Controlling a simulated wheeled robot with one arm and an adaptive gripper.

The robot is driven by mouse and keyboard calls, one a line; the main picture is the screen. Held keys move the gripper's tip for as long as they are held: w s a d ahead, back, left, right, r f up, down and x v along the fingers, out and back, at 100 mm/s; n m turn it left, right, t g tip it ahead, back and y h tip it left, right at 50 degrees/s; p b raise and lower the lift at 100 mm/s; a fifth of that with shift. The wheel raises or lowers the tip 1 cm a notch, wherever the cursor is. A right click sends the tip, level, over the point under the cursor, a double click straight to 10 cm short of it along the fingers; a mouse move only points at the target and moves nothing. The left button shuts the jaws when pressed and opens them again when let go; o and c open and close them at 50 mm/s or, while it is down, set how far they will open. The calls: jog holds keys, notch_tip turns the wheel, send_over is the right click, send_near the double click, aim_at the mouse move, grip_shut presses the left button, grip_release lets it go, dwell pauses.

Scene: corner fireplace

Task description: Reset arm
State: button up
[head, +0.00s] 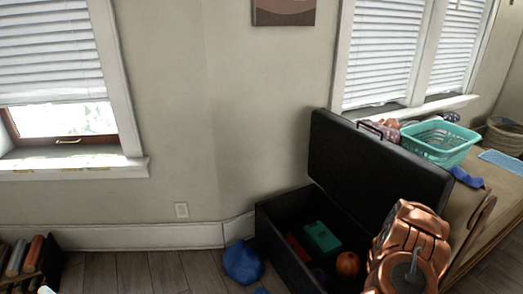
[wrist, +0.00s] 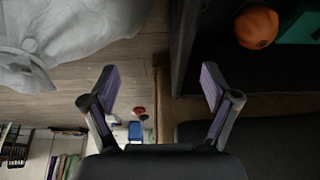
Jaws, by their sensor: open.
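My gripper (wrist: 160,88) shows in the wrist view with its two fingers spread wide and nothing between them. Its fingertips are near the edge of an open black chest, with wooden floor to the left. My copper-coloured arm (head: 408,250) stands at the lower right of the head view, in front of the chest's right part. The gripper itself cannot be made out there.
The black chest (head: 375,160) has its lid up. It holds a teal box (head: 321,238), a red item (head: 298,248) and an orange ball (head: 347,263). A blue object (head: 242,262) lies beside it. A teal basket (head: 440,140) stands on a wooden surface right.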

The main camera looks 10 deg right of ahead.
jog(key=w+a+r+n+t+y+p, duration=0.2)
jog(key=w+a+r, duration=0.4)
jog(key=a+r, duration=0.25)
jog(key=w+a+r+n+t+y+p, duration=0.1)
jog(key=w+a+r+n+t+y, duration=0.1)
jog(key=w+a+r, duration=0.65)
jog(key=s+a+r+n+y+p, duration=0.1)
jog(key=s+a+r+n+y, duration=0.1)
jog(key=a+r, duration=0.6)
jog(key=s+a+r+n+y+p, duration=0.1)
jog(key=s+a+r+n+p, duration=0.15)
jog(key=a+r, duration=0.6)
jog(key=s+a+r+n+g+y+p, duration=0.1)
jog(key=s+a+r+n+g, duration=0.1)
jog(key=s+a+r, duration=0.4)
jog(key=s+a+r+n+g+p, duration=0.1)
jog(key=s+a+r+n+g, duration=0.1)
jog(key=s+r, duration=0.65)
jog(key=s+d+r+n+g+h+p, duration=0.1)
jog(key=s+r, duration=0.3)
jog(key=s, duration=0.8)
jog(key=s+d+r+n+g+h+p, duration=0.1)
jog(key=s+d+r+g+h+p, duration=0.1)
jog(key=s, duration=1)
notch_tip(320, 180, up, 2)
jog(key=shift+s+d+r+h+p, duration=0.1)
jog(key=shift+s+d+h+p, duration=0.15)
jog(key=shift+d+p, duration=0.2)
